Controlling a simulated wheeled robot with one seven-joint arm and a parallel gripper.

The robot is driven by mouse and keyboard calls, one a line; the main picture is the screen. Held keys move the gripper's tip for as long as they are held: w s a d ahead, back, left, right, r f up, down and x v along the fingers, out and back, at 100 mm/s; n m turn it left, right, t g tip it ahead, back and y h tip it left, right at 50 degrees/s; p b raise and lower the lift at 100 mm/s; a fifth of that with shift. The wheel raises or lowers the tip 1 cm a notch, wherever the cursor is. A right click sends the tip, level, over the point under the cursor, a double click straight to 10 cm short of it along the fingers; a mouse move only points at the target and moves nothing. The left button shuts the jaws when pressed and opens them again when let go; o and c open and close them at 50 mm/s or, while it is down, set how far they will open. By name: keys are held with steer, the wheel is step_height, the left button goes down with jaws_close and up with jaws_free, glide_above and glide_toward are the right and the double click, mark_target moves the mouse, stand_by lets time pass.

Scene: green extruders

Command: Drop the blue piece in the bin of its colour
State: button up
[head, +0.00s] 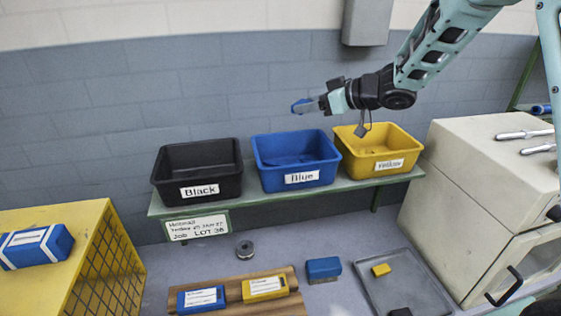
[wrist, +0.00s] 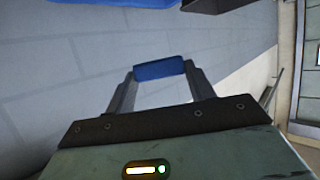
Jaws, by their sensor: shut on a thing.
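My gripper (head: 316,104) is shut on a small blue piece (head: 302,105). In the wrist view, the blue piece (wrist: 159,69) is clamped between the two fingertips of my gripper (wrist: 160,72). The black bin (head: 172,190) stands to the left and the yellow bin (head: 405,178) to the right.
Below the shelf (head: 300,196), the bench holds a wooden board with a blue and a yellow box, a blue block (head: 323,268) and a grey tray (head: 422,292) with a yellow piece (head: 381,269). A cream machine (head: 465,190) stands right. A yellow cabinet (head: 70,280) stands left.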

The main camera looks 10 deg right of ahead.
step_height(320, 180, down, 6)
steer(key=b, duration=0.5)
steer(key=shift+r, duration=0.2)
steer(key=o, duration=1.1)
steer(key=shift+c, duration=0.2)
steer(key=b+v, duration=0.3)
steer(key=v, duration=1.4)
steer(key=shift+s+r, duration=0.2)
steer(key=shift+d, duration=0.15)
